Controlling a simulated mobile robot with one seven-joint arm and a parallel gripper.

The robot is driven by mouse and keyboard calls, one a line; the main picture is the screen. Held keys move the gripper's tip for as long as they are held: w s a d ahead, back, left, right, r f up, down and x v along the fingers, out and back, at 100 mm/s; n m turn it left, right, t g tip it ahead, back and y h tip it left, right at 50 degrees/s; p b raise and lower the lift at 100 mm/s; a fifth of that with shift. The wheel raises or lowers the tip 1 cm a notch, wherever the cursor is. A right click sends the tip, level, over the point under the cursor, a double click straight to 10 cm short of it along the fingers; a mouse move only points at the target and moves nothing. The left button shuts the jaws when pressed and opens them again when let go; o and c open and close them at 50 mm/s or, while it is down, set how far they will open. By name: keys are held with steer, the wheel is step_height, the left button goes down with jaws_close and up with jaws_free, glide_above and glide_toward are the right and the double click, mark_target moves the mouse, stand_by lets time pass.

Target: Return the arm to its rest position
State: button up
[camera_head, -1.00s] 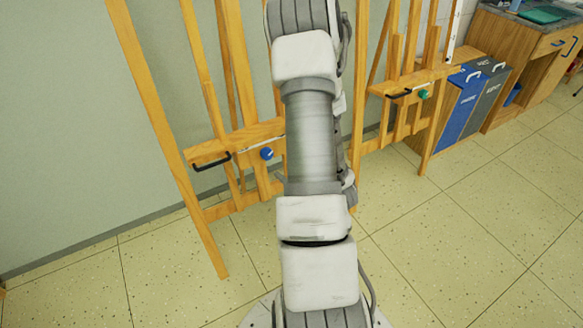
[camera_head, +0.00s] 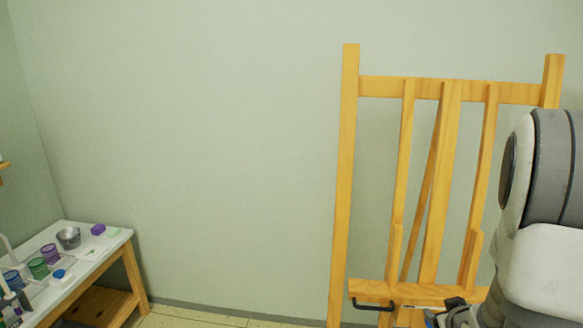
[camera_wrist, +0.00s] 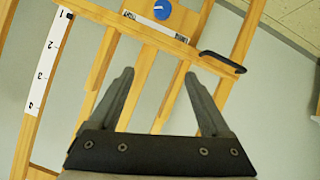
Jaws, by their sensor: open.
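My gripper (camera_wrist: 158,88) is open in the wrist view. Its two grey fingers stand apart with nothing held between them. Behind them shows a wooden easel (camera_wrist: 95,75) with a blue knob (camera_wrist: 162,9) and a black handle (camera_wrist: 222,61). In the head view my arm (camera_head: 550,240) fills the right edge, in front of the right side of a wooden easel (camera_head: 348,180). The fingers cannot be made out in the head view.
A low white-topped table (camera_head: 98,252) stands at the lower left with a metal bucket (camera_head: 68,239) and several coloured cups. Bare wall (camera_head: 220,150) lies between table and easel. A white numbered strip (camera_wrist: 49,62) shows in the wrist view.

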steer(key=s+a+r+g+y, duration=0.1)
steer(key=s+a+r, duration=0.3)
steer(key=a+r, duration=0.45)
steer(key=s+a+r+g+y, duration=0.1)
steer(key=s+a+r+g, duration=0.1)
steer(key=s+a+r, duration=0.6)
steer(key=s+a+r+g+y, duration=0.1)
steer(key=s+a+y, duration=0.1)
steer(key=s+a, duration=0.45)
step_height(320, 180, up, 14)
steer(key=w+a+p, duration=0.1)
steer(key=p, duration=1.3)
steer(key=shift+w+a, duration=0.2)
steer(key=shift+w, duration=0.1)
steer(key=shift+f, duration=0.1)
